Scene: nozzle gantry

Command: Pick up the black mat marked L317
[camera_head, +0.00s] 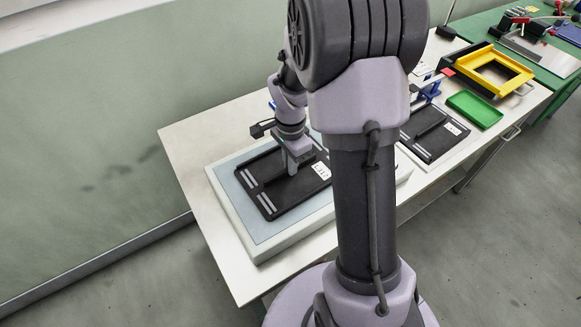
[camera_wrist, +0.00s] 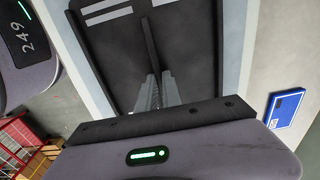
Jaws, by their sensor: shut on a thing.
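A black mat (camera_head: 288,196) with light strips and a white label lies over the grey-blue top of a white-edged block on the table. A raised rib runs along the mat's middle, also seen in the wrist view (camera_wrist: 190,45). My gripper (camera_head: 291,168) points down over this mat and is shut on its rib; the fingers show in the wrist view (camera_wrist: 157,88). I cannot tell whether the mat touches the block. A second black mat (camera_head: 424,146) with a white label lies to the right, partly hidden by my arm.
The white-edged block (camera_head: 236,218) stands on a long white table (camera_head: 190,135) beside a green wall. Farther right are a green tray (camera_head: 474,108), a yellow frame (camera_head: 497,68) and a green table (camera_head: 555,62). A blue item (camera_wrist: 285,108) shows at the wrist view's right.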

